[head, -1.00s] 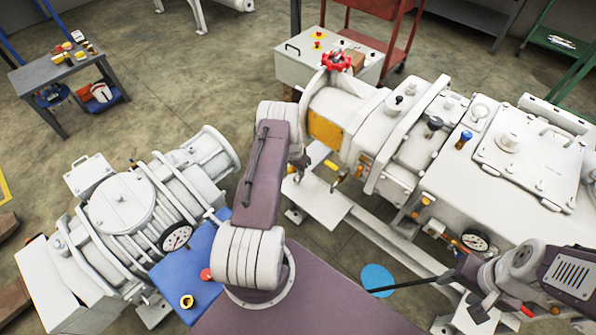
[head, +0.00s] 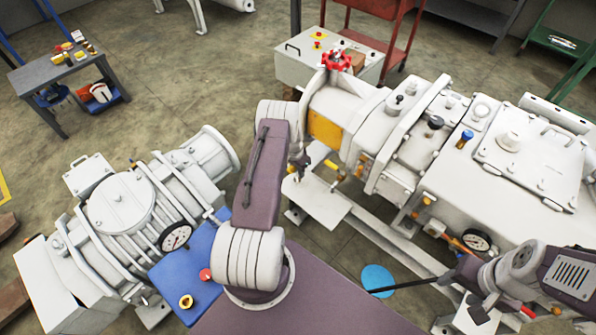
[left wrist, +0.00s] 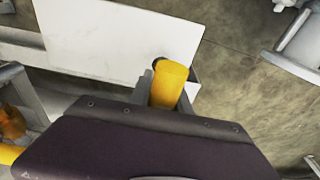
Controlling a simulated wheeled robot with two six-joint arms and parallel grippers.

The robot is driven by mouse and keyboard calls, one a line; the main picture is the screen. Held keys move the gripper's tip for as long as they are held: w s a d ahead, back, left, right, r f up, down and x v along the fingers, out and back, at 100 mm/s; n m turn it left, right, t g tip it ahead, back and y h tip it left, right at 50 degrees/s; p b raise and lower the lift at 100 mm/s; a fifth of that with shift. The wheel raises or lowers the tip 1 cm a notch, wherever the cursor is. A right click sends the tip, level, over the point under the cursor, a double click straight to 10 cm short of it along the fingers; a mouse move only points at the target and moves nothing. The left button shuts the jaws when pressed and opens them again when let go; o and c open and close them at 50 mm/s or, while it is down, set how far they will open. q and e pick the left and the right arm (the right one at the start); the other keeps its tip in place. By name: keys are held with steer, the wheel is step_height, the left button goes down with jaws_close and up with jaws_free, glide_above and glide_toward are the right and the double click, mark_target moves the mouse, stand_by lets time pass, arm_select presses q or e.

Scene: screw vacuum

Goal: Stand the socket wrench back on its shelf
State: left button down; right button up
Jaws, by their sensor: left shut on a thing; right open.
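The socket wrench (left wrist: 169,84) shows as a yellow handle in the left wrist view, with a dark round part behind its upper end. My left gripper (left wrist: 168,97) is shut on it, with grey fingers at its sides. The white shelf plate (left wrist: 105,40) lies behind and to the left; I cannot tell whether the wrench touches it. In the head view my left gripper (head: 303,166) is beside the white machine, above the shelf plate (head: 316,203). The wrench's lower end is hidden. My right gripper (head: 466,270) is at the lower right, open.
The large white machine (head: 395,160) rises beside my left gripper. A ribbed pump (head: 118,205) with a gauge stands at left, near a blue base (head: 195,270). A white box (head: 300,66) and red frame are behind. A blue disc (head: 378,280) lies in front.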

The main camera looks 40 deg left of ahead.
arm_select(q)
steer(key=shift+f, duration=0.1)
steer(key=shift+f+b, duration=0.5)
steer(key=shift+b, duration=0.15)
steer(key=shift+f, duration=0.1)
steer(key=shift+f+b, duration=0.1)
steer(key=shift+b, duration=0.25)
steer(key=c, duration=1.1)
jaws_free()
steer(key=shift+c, duration=0.2)
steer(key=shift+o, duration=0.3)
steer(key=o, duration=0.8)
steer(key=shift+c, duration=0.2)
